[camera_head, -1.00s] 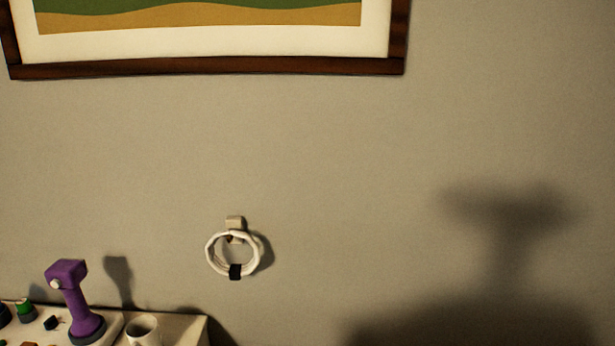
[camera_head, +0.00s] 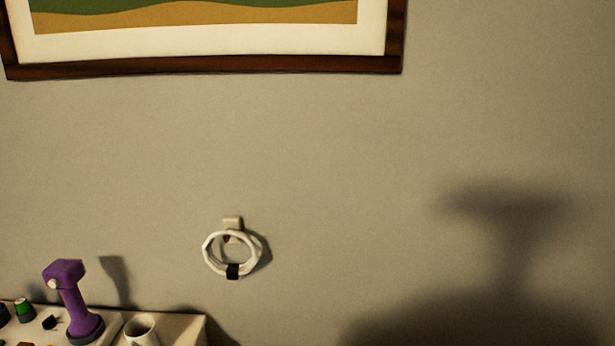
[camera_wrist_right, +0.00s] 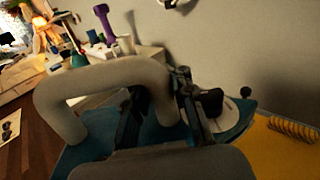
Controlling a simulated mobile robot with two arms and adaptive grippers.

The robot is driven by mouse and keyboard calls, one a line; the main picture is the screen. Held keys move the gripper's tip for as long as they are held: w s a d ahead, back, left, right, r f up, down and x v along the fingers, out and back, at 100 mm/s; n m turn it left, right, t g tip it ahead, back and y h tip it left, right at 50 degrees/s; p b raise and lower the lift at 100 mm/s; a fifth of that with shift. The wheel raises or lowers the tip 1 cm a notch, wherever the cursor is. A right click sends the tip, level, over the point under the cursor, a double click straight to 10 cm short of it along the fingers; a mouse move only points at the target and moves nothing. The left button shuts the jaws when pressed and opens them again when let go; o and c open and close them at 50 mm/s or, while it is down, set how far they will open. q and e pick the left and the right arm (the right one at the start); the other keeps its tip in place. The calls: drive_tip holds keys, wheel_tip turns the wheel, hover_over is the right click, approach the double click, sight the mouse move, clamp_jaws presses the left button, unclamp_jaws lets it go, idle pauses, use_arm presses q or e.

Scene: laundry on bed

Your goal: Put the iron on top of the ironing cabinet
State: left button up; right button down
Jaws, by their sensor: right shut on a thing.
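In the right wrist view my right gripper (camera_wrist_right: 160,108) is shut on the thick grey handle of what looks like the iron (camera_wrist_right: 85,80). The handle arches to the left of the dark fingers. A teal surface shows below the handle, and I cannot tell how much of it is the iron's body. The handle's near end and the iron's underside are hidden. I cannot clearly identify the ironing cabinet in either view. My left gripper is not in view.
A yellow surface (camera_wrist_right: 272,152) with a ribbed item (camera_wrist_right: 293,128) lies at the right in the wrist view. In the head view a purple device (camera_head: 70,297) and a white cup (camera_head: 141,331) stand lower left. A white ring (camera_head: 208,252) hangs on the wall below a framed picture (camera_head: 300,66).

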drive_tip(key=s+d+r+m+t+h, duration=0.2)
drive_tip(key=d+m+h, duration=0.2)
drive_tip(key=d+h, duration=0.1)
drive_tip(key=s+d+r+m+t+h, duration=0.3)
drive_tip(key=d+m+h, duration=0.1)
drive_tip(key=h, duration=0.3)
drive_tip(key=shift+d, duration=0.7)
drive_tip(key=shift+a+r+m+h, duration=0.1)
drive_tip(key=shift+r+m+h, duration=0.05)
drive_tip(key=shift+m+h, duration=0.2)
drive_tip(key=shift+f+b, duration=0.6)
drive_tip(key=shift+s, duration=0.1)
